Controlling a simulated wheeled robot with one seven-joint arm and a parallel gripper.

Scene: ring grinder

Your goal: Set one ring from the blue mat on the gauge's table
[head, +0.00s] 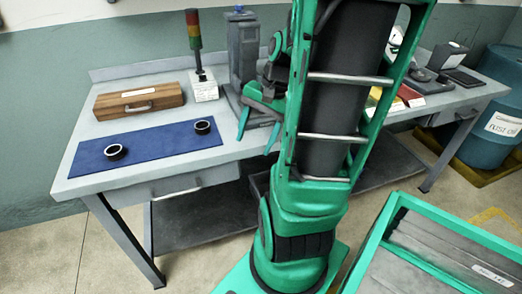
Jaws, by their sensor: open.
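The blue mat (157,146) lies on the left part of the grey workbench. Two dark rings rest on it, one ring (115,152) at the left and one ring (203,127) at the right, apart from each other. A grey upright device (243,58), which looks like the gauge, stands behind the mat's right end. Its table is partly hidden by my arm, and I see no ring on it. My gripper (258,138), with green fingers, is open and empty, in front of the gauge and right of the right ring.
A wooden case (139,99) stands behind the mat. A signal tower (195,48) on a white base stands left of the gauge. Coloured bins (408,98) and a dark box (446,58) are on the bench's right. A blue drum (497,100) stands at the far right.

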